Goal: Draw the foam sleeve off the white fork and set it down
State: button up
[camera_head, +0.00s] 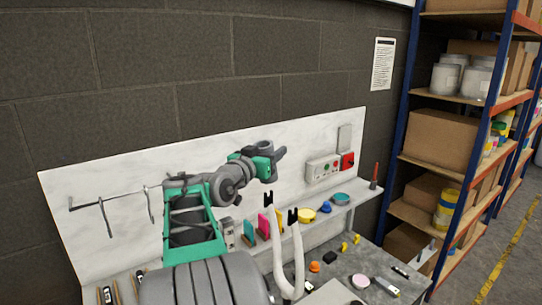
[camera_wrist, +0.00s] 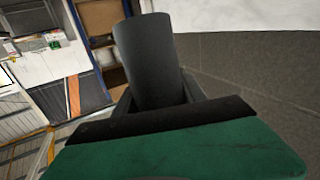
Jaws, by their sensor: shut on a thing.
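The white fork (camera_head: 298,258) stands upright at the front of the bench, with two white legs and black tips; both legs look bare. My gripper (camera_head: 271,167) is up in front of the white back panel, above the fork tips in the picture. It is shut on the foam sleeve (camera_wrist: 147,62), a dark grey cylinder that sticks up between the fingers in the wrist view. In the head view the sleeve (camera_head: 280,153) is a small dark piece at the gripper's end, apart from the fork. The sleeve's lower end is hidden by the fingers and green gripper body.
A narrow shelf (camera_head: 335,208) behind the fork carries colored cards, a yellow roll and a teal roll. The bench top (camera_head: 345,268) holds small orange, yellow and black parts and a pink disc. A hook rail (camera_head: 118,196) is at left. A shelving rack (camera_head: 398,130) stands right.

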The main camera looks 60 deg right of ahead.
jog(key=shift+r, duration=0.35)
jog(key=shift+s+a+f+b, duration=0.15)
jog(key=shift+s+a+b, duration=0.1)
jog(key=shift+s+b, duration=0.2)
jog(key=s+a+b, duration=0.3)
jog(key=s+b, duration=0.1)
jog(key=s, duration=0.2)
dwell(0.3)
jog(key=shift+a, duration=0.1)
